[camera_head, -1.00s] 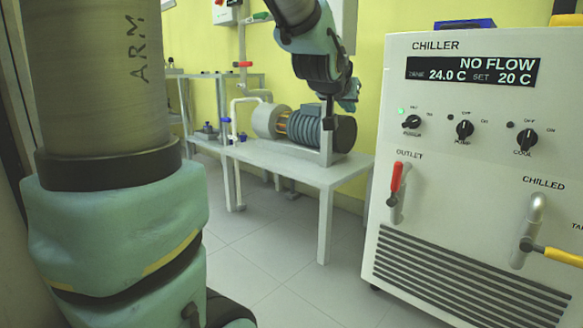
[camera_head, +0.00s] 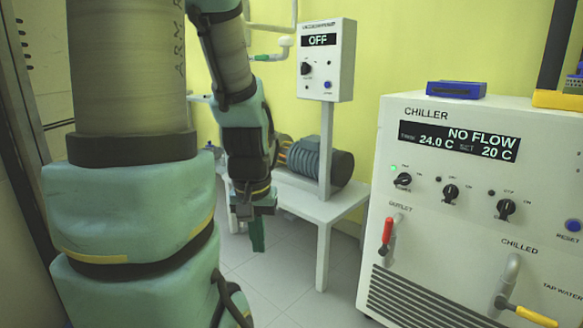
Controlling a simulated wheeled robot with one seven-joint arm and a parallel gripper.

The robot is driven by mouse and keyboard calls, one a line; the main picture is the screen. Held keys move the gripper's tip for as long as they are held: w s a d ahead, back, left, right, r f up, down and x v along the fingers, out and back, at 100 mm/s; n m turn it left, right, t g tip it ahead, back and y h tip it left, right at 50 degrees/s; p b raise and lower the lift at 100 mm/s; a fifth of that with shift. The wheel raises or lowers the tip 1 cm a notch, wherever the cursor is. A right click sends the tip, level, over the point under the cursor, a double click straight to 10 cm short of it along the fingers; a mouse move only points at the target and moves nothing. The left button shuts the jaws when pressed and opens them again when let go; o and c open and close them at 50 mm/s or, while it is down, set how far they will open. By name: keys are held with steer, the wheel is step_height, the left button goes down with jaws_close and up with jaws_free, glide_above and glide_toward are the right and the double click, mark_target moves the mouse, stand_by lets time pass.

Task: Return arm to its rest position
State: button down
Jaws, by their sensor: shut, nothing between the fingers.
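My gripper (camera_head: 257,236) hangs below my forearm in the middle left of the head view, pointing down. Its fingers are shut and hold nothing.
The chiller (camera_head: 476,222) stands at right, reading NO FLOW, 24.0 C, with a red-handled outlet valve (camera_head: 387,232) and a yellow-handled valve (camera_head: 533,316). A pump motor (camera_head: 312,160) sits on the white bench (camera_head: 300,201). A control box (camera_head: 326,60) reads OFF. Floor (camera_head: 290,268) between bench and chiller is clear.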

step_height(320, 180, up, 27)
steer(key=p, duration=2.4)
steer(key=shift+f, duration=0.2)
steer(key=shift+w+d, duration=0.1)
